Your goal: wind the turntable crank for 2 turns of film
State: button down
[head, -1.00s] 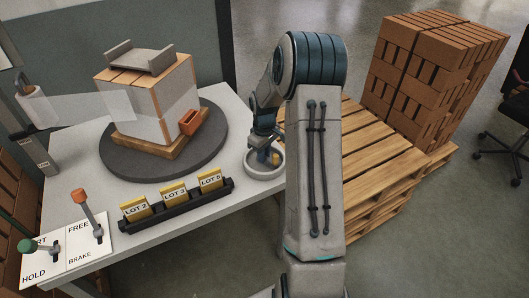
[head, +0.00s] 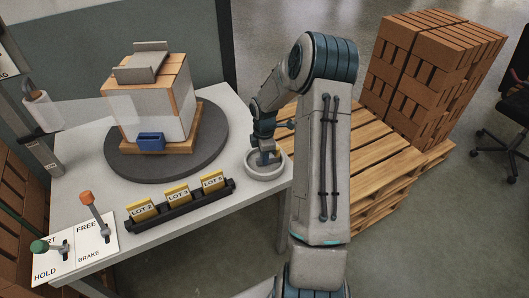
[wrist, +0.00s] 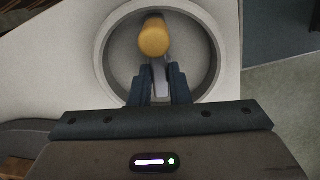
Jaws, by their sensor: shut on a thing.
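The dark grey turntable (head: 205,160) carries a brick stack (head: 165,122) partly wrapped in clear film, on a small wooden pallet. A blue holder (head: 151,141) faces the front of the stack. Film runs to the stack from the roll (head: 42,110) at the left. The crank (head: 268,174) is a pale round dish at the table's right end; it also shows in the wrist view (wrist: 104,55). My gripper (head: 265,157) reaches down into the dish, shut on the crank's knob. In the wrist view the tan knob (wrist: 153,38) stands at the fingertips (wrist: 160,72).
A rack with LOT 2, LOT 3 and LOT 5 cards (head: 180,207) lies in front of the turntable. An orange-tipped lever (head: 87,198) and a green-tipped lever (head: 40,246) stand at the front left. A wooden pallet (head: 370,160) and stacked bricks (head: 430,80) are at the right.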

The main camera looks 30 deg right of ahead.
jog(key=shift+n+p, duration=0.5)
jog(key=shift+n, duration=0.7)
jog(key=c, duration=1.4)
grip_release()
jog(key=shift+o, duration=0.2)
jog(key=shift+r, duration=0.15)
notch_tip(320, 180, up, 14)
jog(key=shift+f, duration=0.2)
